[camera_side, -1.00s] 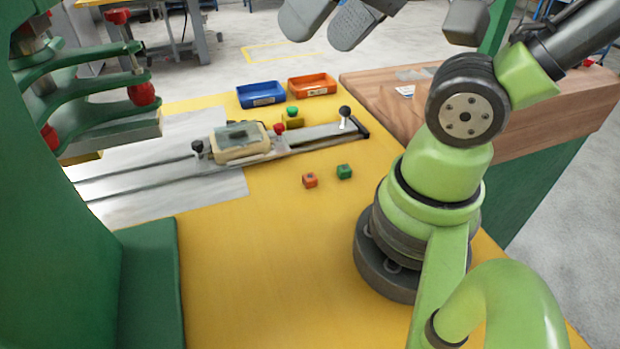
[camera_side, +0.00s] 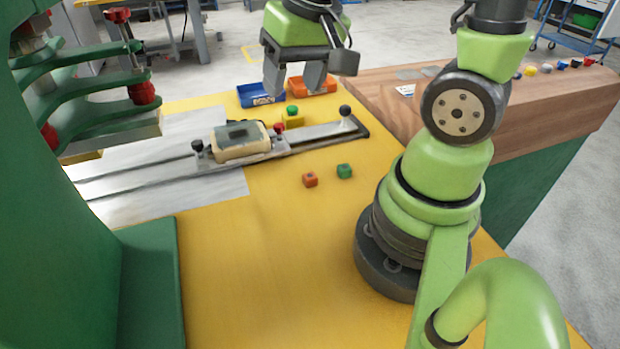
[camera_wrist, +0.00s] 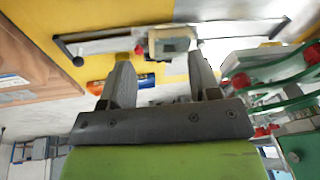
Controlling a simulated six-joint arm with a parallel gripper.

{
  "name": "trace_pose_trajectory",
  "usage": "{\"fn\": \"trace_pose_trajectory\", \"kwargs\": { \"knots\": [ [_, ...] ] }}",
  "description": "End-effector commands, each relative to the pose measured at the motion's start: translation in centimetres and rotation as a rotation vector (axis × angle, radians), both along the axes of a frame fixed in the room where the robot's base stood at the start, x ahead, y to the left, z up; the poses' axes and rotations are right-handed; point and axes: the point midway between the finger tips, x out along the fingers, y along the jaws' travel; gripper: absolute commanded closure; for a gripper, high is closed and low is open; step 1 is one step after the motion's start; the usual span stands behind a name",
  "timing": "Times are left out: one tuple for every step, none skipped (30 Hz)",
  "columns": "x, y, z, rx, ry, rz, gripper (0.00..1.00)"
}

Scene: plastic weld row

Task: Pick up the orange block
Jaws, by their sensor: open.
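The small orange block (camera_side: 310,180) lies on the yellow table in the side view, just left of a green block (camera_side: 344,171), with a small gap between them. My gripper (camera_side: 291,90) is open, with nothing visible between its fingers. In the side view it is high up, in front of the blue and orange bins in the picture, and well apart from the orange block. In the wrist view my two fingers (camera_wrist: 160,62) stand apart. I cannot make out the orange block in that view.
A blue bin (camera_side: 251,101) and an orange bin (camera_side: 330,88) stand at the table's back, partly hidden by my gripper. A slide rail carries a beige fixture (camera_side: 240,148) left of the blocks. A green machine (camera_side: 60,230) stands left. The table around the blocks is clear.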

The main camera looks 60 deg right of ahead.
Motion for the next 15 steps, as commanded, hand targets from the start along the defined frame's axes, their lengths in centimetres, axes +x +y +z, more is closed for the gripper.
{"fn": "trace_pose_trajectory", "kwargs": {
  "knots": [
    [0.2, -0.9, -1.9, 0.002, 0.058, -0.025, 0.44],
    [0.4, -1.3, -2.9, 0.002, 0.084, -0.038, 0.44],
    [0.4, -1.9, -4.2, 0.003, 0.116, -0.052, 0.44],
    [0.4, -2.3, -5.2, 0.004, 0.140, -0.063, 0.44],
    [0.4, -2.6, -6.1, 0.006, 0.162, -0.072, 0.44],
    [0.3, -3.0, -7.2, 0.008, 0.187, -0.083, 0.44],
    [0.2, -3.3, -8.0, 0.011, 0.204, -0.089, 0.44],
    [0.1, -3.5, -8.7, 0.014, 0.221, -0.096, 0.44],
    [0.0, -3.8, -9.5, 0.018, 0.238, -0.102, 0.44],
    [-0.2, -3.9, -10.0, 0.019, 0.249, -0.106, 0.44],
    [-0.2, -4.0, -10.4, 0.021, 0.258, -0.111, 0.44],
    [-0.4, -4.1, -10.9, 0.024, 0.268, -0.115, 0.44],
    [-0.4, -4.2, -11.1, 0.025, 0.272, -0.117, 0.44],
    [-0.4, -4.3, -11.4, 0.026, 0.275, -0.118, 0.44],
    [-0.5, -4.3, -11.7, 0.027, 0.279, -0.119, 0.44]
  ]
}}
